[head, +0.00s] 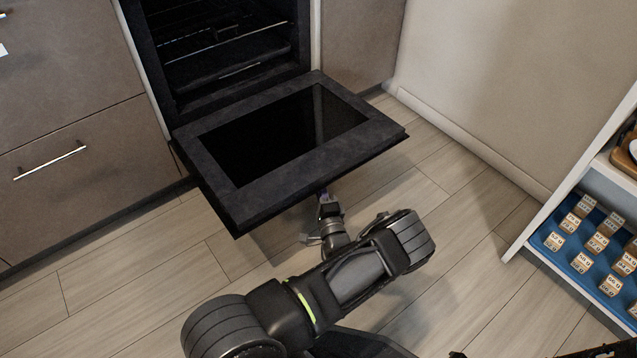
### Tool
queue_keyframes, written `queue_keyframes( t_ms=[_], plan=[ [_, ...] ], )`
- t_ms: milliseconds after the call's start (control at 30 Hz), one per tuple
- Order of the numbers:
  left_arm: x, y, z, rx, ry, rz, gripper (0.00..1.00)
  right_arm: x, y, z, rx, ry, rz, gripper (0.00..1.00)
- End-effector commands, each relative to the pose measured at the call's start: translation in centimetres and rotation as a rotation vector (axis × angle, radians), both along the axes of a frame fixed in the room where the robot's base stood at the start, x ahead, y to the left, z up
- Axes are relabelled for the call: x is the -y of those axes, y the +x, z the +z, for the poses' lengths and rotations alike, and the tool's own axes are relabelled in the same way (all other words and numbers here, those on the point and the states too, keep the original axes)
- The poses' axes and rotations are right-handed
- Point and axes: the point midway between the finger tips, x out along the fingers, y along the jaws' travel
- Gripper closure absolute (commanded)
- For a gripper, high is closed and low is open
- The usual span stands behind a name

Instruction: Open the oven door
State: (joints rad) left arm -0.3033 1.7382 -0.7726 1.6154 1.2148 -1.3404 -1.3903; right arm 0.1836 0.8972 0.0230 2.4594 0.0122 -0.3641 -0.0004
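The oven (225,45) is built into the cabinets at the top, with its dark cavity and wire racks showing. Its oven door (215,148), a dark frame with a black glass panel, is hinged down and lies open, roughly level, out over the floor. My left gripper (326,203) is at the door's front edge, near its middle. Its fingertips are partly hidden by the door edge, so I cannot tell if they touch the door or how far apart they are. The door handle is not visible.
A cabinet with a drawer handle (50,160) stands left of the oven. A beige wall (490,80) is at the right. A white shelf unit (545,225) at the right holds a blue tray (568,262) of small labelled blocks. The wood floor (120,270) between is clear.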

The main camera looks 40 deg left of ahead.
Motion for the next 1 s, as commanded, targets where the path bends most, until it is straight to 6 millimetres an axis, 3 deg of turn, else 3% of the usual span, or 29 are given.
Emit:
queue_keyframes(
  t_ms=[133,1000],
  plan=[
    [0.02,-0.01,0.0,0.0,0.0,0.0,1.0,-0.01,-0.02,-0.01,0.0,0.0,0.0,0.64],
    [0.03,-0.03,-0.01,0.0,0.0,0.0,1.0,-0.01,-0.02,-0.01,0.0,0.0,0.0,0.64]
  ],
)
